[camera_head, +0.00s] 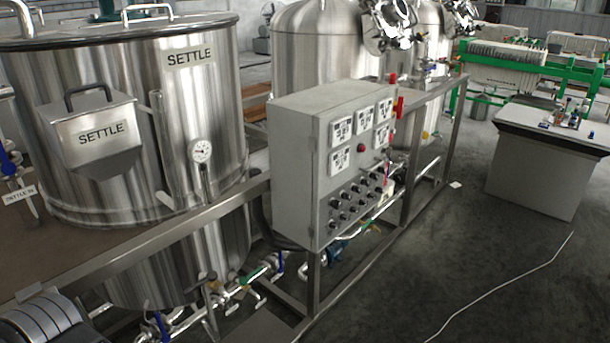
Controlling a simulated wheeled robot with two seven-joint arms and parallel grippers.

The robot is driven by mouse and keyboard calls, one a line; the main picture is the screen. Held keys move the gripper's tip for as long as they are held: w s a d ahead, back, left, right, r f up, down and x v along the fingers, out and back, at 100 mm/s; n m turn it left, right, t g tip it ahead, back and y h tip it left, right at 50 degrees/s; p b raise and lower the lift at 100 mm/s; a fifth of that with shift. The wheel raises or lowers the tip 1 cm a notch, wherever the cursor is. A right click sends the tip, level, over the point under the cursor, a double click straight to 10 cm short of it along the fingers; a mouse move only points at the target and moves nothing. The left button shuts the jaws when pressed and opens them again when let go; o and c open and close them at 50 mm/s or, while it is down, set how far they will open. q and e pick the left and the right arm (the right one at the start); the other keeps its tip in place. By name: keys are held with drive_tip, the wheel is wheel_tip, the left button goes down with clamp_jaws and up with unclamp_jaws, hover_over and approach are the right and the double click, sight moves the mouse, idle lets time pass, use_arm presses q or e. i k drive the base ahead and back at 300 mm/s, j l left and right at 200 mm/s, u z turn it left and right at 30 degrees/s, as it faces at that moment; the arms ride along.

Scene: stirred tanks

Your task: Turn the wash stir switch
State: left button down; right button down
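A grey control box (300,160) stands on a steel frame in the middle of the view. Its front panel faces right and carries several white square meters (341,132) in its upper part. Below them are rows of small black rotary switches (346,205). Their labels are too small to read, so I cannot tell which one is the wash stir switch or how it is set. A red button (361,148) sits between the meters, and a red and yellow piece (398,106) sticks out at the panel's upper right edge.
A large steel tank (200,110) marked SETTLE stands left of the box, with more tanks (320,45) behind. Pipes and valves (245,283) run low along the steel frame (440,150). A bench (535,160) stands at right. The floor (450,250) before the panel is clear except a thin white line.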

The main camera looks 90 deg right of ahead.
sight(334, 203)
drive_tip(key=z, duration=3.2)
